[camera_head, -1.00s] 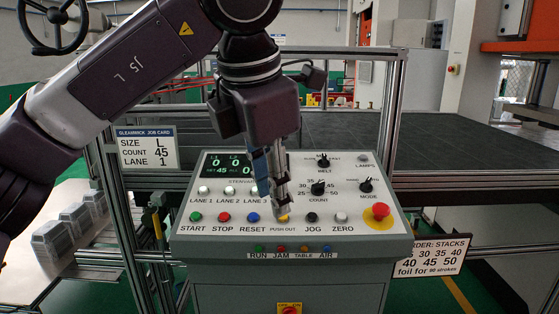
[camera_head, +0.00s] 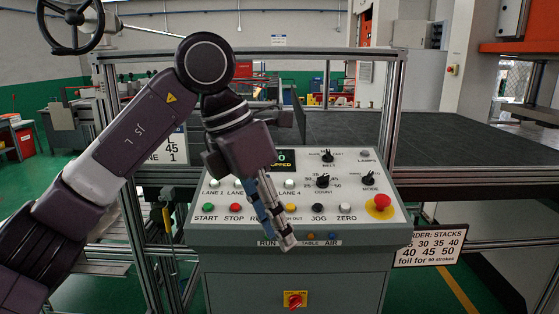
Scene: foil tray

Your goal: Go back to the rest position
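My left gripper (camera_head: 287,246) hangs in front of the control panel (camera_head: 345,217), with its fingers pointing down and slightly right. The fingers lie close together and look shut, with nothing between them. The tips overlap the panel's front lower edge in the picture and look clear of the buttons. The fingers and wrist hide part of the button row and most of the green display (camera_head: 284,157). The yellow push-out button (camera_head: 291,207) shows just right of the fingers. My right gripper is out of view.
The panel carries a red emergency stop (camera_head: 382,202) and black knobs such as the count knob (camera_head: 323,181). A job card (camera_head: 176,146) is partly behind my arm. An order sign (camera_head: 428,247) hangs at right. Metal frame posts stand on both sides.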

